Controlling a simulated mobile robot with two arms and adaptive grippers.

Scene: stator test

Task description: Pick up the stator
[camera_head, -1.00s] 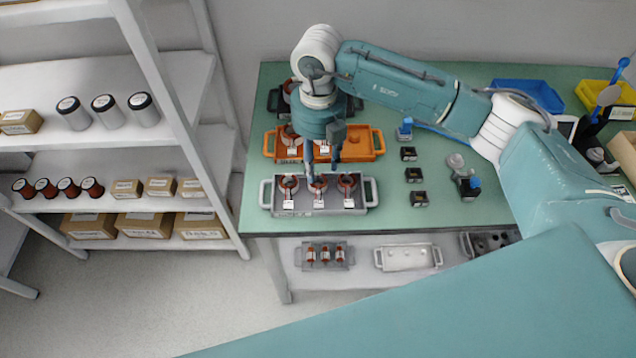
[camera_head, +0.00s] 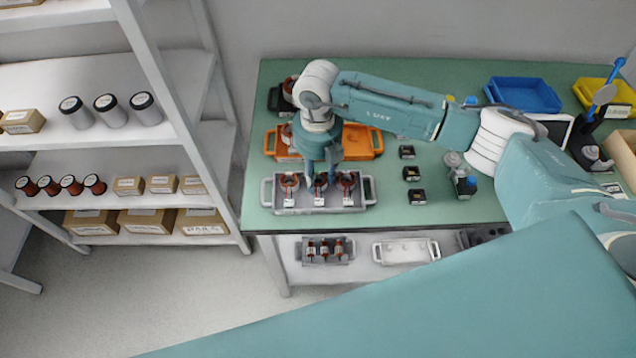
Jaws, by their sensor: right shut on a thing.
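A grey tray (camera_head: 361,200) near the table's front left edge holds a row of three copper-and-grey stators with white labels: a left one (camera_head: 289,187), a middle one (camera_head: 320,194) and a right one (camera_head: 347,188). My right gripper (camera_head: 320,178) points down over the middle stator and is shut on it. The fingers hide part of its top. The stator still appears to be within the tray; whether it is lifted at all is too small to tell. My left gripper is out of view.
Behind is an orange tray (camera_head: 362,143) with stators, partly hidden by my arm. Several small black parts (camera_head: 412,174) lie to the right. A blue bin (camera_head: 524,94) and a yellow bin (camera_head: 606,94) stand at the back right. A shelf rack (camera_head: 190,110) stands left of the table.

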